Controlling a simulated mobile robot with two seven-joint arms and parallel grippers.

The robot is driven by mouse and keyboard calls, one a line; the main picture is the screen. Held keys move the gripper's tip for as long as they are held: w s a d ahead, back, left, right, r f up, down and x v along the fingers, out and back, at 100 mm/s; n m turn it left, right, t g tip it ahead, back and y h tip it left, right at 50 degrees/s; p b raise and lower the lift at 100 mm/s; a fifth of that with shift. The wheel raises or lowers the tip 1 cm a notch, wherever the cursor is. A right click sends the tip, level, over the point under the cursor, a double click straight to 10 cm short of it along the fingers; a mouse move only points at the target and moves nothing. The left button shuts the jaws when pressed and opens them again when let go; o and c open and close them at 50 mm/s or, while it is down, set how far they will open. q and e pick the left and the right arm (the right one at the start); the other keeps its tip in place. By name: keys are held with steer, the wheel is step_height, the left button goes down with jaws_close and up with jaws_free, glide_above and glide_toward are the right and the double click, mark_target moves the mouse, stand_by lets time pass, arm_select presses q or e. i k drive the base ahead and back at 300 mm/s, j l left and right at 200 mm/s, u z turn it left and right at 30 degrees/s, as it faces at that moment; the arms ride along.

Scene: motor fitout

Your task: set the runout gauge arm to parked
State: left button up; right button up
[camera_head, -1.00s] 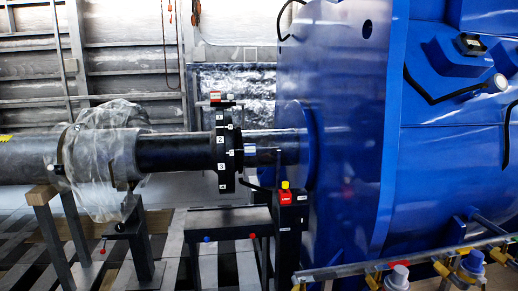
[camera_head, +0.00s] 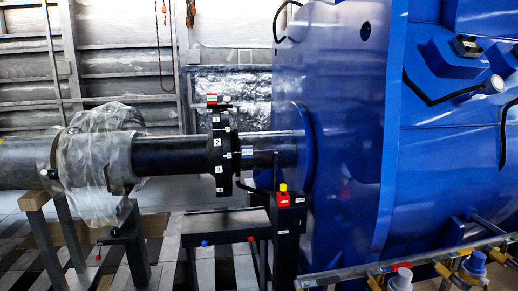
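A numbered black coupling disc (camera_head: 218,158) sits on the dark shaft (camera_head: 172,155), beside the blue motor (camera_head: 340,150). Just right of and below the disc, a dark post (camera_head: 287,240) carries a red box (camera_head: 291,200) with a yellow knob (camera_head: 283,187) on top. A thin dark upright rod (camera_head: 276,172) rises by the box toward the shaft, and a dark curved piece (camera_head: 250,188) runs from the disc's lower edge toward the box. This may be the runout gauge and its arm; I cannot tell its setting. Neither of my grippers is in view.
A dark bench (camera_head: 225,222) with a blue and a red knob stands below the disc. Clear plastic wrap (camera_head: 95,160) hangs over the shaft at left, above trestle stands (camera_head: 35,200). A rail (camera_head: 400,262) with blue-capped fittings crosses the lower right.

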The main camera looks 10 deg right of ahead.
mark_target(247, 151)
steer(key=i+j, duration=0.3)
steer(key=j, duration=0.15)
steer(key=i+j, duration=0.35)
steer(key=i+j+u, duration=0.1)
steer(key=i, duration=0.6)
steer(key=i+j, duration=0.2)
steer(key=i, duration=0.55)
steer(key=j+u, duration=0.05)
